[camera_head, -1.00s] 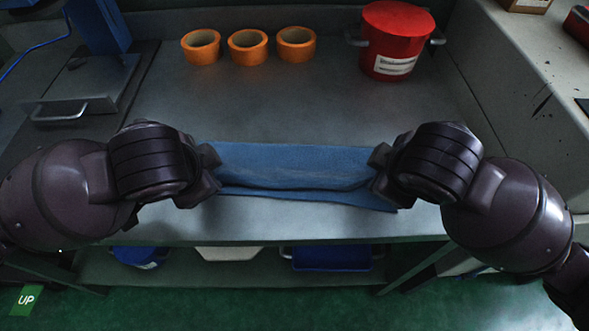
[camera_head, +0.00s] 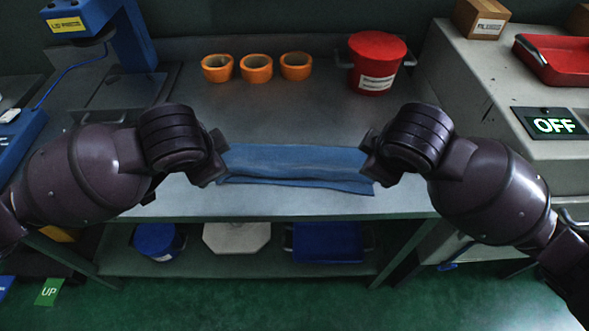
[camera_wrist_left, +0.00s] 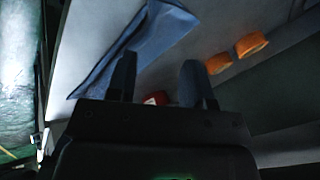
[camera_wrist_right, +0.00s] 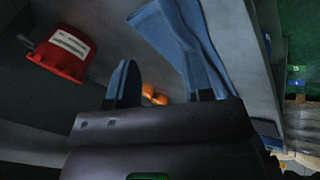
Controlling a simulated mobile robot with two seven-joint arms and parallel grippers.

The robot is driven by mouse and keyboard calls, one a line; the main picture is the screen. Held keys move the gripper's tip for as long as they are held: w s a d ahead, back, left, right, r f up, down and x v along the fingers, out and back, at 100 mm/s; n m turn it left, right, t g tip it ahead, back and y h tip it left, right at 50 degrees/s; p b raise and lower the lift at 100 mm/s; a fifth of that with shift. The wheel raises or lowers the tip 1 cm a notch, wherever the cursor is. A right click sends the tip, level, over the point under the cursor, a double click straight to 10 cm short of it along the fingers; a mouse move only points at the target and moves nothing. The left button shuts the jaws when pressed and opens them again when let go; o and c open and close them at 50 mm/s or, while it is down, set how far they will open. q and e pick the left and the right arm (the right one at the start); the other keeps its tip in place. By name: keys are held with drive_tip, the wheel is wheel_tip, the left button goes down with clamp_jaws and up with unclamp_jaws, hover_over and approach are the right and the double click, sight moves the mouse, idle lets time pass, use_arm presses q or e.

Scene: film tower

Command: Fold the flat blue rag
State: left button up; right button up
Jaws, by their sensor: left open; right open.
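The blue rag (camera_head: 295,165) lies on the grey table near its front edge, folded over into a long strip, with a lower layer showing along the front. It also shows in the left wrist view (camera_wrist_left: 140,45) and the right wrist view (camera_wrist_right: 160,30). My left gripper (camera_head: 222,172) is open at the rag's left end. My right gripper (camera_head: 368,165) is open at the rag's right end. In the right wrist view one finger overlaps the rag; I cannot tell whether it touches. Both grippers hold nothing.
Three orange rings (camera_head: 256,68) and a red lidded pot (camera_head: 376,65) stand at the back of the table. A blue machine (camera_head: 125,40) stands at the back left. A grey cabinet (camera_head: 480,75) borders the right. The table between rag and rings is clear.

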drive_tip(key=shift+s+r+p, duration=0.15)
drive_tip(key=shift+r+p, duration=0.4)
drive_tip(key=shift+r, duration=0.25)
drive_tip(key=shift+f, duration=0.1)
